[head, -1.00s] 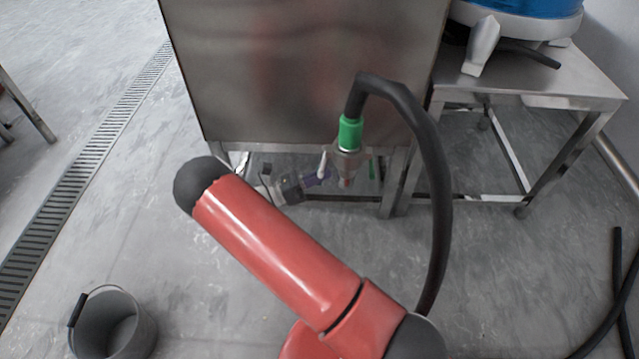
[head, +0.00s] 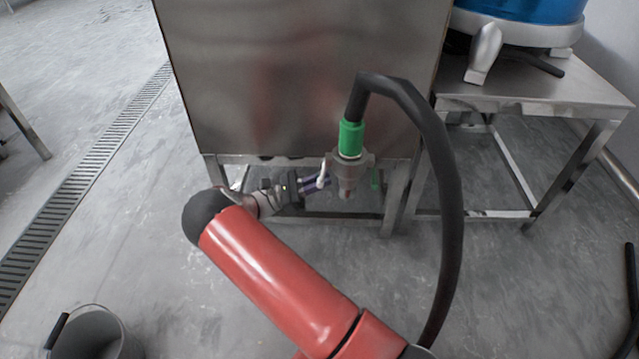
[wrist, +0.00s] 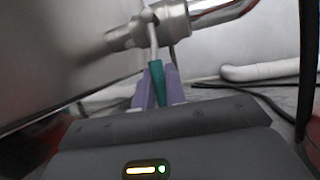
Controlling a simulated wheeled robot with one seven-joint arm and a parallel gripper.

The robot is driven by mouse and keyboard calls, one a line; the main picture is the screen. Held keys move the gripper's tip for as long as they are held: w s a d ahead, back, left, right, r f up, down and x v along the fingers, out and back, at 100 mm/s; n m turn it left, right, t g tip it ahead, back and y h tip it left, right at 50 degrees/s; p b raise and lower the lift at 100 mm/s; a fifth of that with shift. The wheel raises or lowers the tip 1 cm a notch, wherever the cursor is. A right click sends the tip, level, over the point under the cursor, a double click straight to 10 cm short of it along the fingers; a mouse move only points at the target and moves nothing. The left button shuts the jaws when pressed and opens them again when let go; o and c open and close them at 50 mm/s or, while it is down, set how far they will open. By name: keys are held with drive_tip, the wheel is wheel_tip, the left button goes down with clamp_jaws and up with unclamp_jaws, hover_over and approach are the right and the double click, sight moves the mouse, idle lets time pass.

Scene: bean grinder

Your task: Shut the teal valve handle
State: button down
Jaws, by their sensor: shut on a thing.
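The teal valve handle (wrist: 157,84) stands between the purple fingers of my gripper (wrist: 158,92) in the wrist view, and my gripper is shut on it. The handle's pale stem runs up to a metal valve body (wrist: 174,18) on a pipe. In the head view, my gripper (head: 316,183) reaches the left side of the metal valve (head: 348,168), which sits under a green hose collar (head: 351,138). The teal part of the handle is hard to make out in the head view.
A thick black hose (head: 440,170) arches from the green collar down to the floor on the right. A steel cabinet (head: 290,80) stands behind the valve. A steel table (head: 540,88) is at the right and a grey bucket (head: 100,340) at the lower left.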

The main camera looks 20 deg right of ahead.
drive_tip(key=c, duration=1.4)
unclamp_jaws()
drive_tip(key=shift+c, duration=0.2)
drive_tip(key=v, duration=0.8)
